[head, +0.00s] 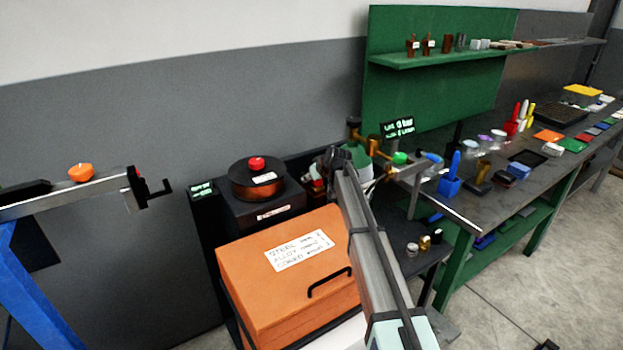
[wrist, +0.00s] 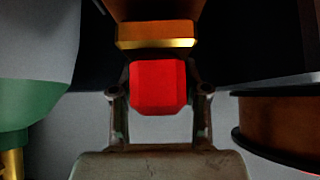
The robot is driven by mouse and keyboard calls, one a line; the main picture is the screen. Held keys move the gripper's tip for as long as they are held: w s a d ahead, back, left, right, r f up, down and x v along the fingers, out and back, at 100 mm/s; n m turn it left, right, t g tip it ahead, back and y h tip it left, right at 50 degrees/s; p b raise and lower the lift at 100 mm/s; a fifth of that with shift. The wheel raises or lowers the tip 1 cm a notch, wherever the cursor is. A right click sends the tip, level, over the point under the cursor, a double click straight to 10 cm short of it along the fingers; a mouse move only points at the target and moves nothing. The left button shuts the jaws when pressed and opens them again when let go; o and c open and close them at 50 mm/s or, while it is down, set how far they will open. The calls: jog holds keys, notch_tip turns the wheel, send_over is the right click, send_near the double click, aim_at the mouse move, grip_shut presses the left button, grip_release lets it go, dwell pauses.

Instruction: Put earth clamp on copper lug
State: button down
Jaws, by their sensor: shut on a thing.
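My gripper (wrist: 160,110) is shut on a red block with bevelled corners (wrist: 158,86), which looks like the earth clamp or its grip. In the wrist view an orange and brass-coloured bar (wrist: 157,36) lies just past the red block; I cannot tell whether it is part of the clamp or a separate piece. In the head view my gripper (head: 322,170) is small and partly hidden by my arm, between the wire spool and the gas bottle. A bit of red shows beside it. I cannot make out the copper lug for certain.
A copper-coloured wire spool (head: 258,183) with a red knob stands close to the left of my gripper. A green-shouldered bottle (wrist: 35,95) with brass fittings is on the other side. An orange lidded box (head: 290,283) is in front. A cluttered bench (head: 520,190) extends right.

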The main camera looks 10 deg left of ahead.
jog(key=shift+f+b, duration=0.35)
jog(key=shift+f, duration=0.1)
jog(key=shift+c, duration=2.4)
grip_release()
jog(key=shift+f, duration=0.1)
jog(key=v, duration=1.2)
